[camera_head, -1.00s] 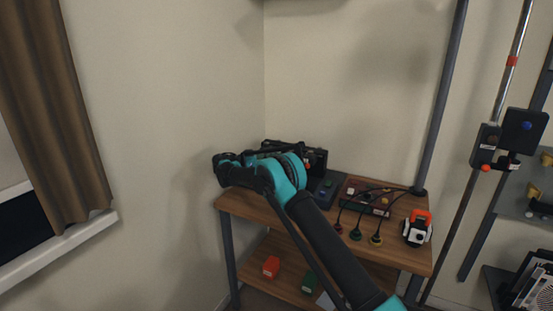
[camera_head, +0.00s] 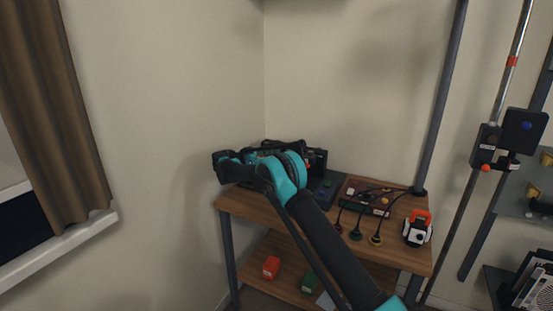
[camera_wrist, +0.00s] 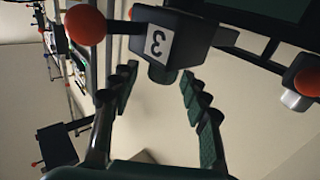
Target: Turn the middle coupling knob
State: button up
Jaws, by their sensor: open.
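In the wrist view, a dark block labelled 3 (camera_wrist: 160,42) hangs beyond my gripper (camera_wrist: 158,74), whose two fingers are spread apart with nothing held between them. A round red knob (camera_wrist: 85,25) is left of the block, beyond the left finger. Another red knob (camera_wrist: 308,82) on a pale stem is at the right edge. I cannot tell which one is the middle coupling knob. In the head view, my arm crosses in front of the table's back left corner, and I cannot make out the fingertips there.
A wooden table (camera_head: 240,204) carries a dark device (camera_head: 317,160), cables with coloured plugs (camera_head: 376,239) and an orange-white gadget (camera_head: 416,233). Red (camera_head: 271,267) and green (camera_head: 309,281) blocks sit on its lower shelf. A pole at right bears dark boxes (camera_head: 523,130).

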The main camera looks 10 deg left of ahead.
notch_tip(320, 180, up, 9)
jog(key=shift+f, duration=0.2)
dwell(0.3)
